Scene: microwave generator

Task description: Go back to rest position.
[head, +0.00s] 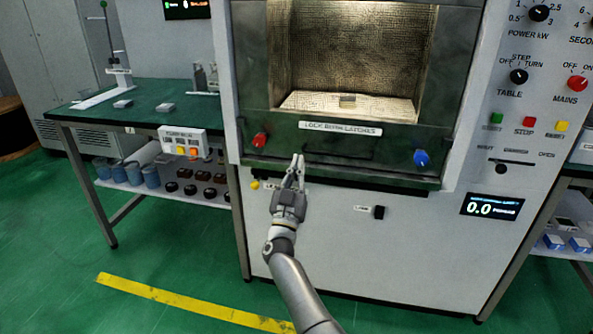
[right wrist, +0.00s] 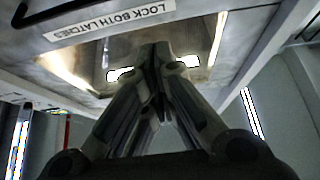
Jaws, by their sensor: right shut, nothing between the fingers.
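My right gripper (head: 296,165) is shut and empty, pointing up in front of the lower left of the microwave generator (head: 335,240). Its fingertips overlap the dark door sill under the label (head: 340,128) that reads about locking both latches. In the right wrist view the closed fingers (right wrist: 158,62) meet in the middle, below the machine's front. A red latch (head: 259,140) is left of the gripper and a blue latch (head: 421,158) is to its right. I cannot tell whether the fingertips touch the machine. My left gripper is not in view.
A green-topped workbench (head: 160,108) with a small control box (head: 184,142) stands on the left. The lit chamber holds a small grey block (head: 347,101). A control panel with knobs and a display (head: 492,207) is on the right. The floor by the yellow stripe (head: 190,304) is clear.

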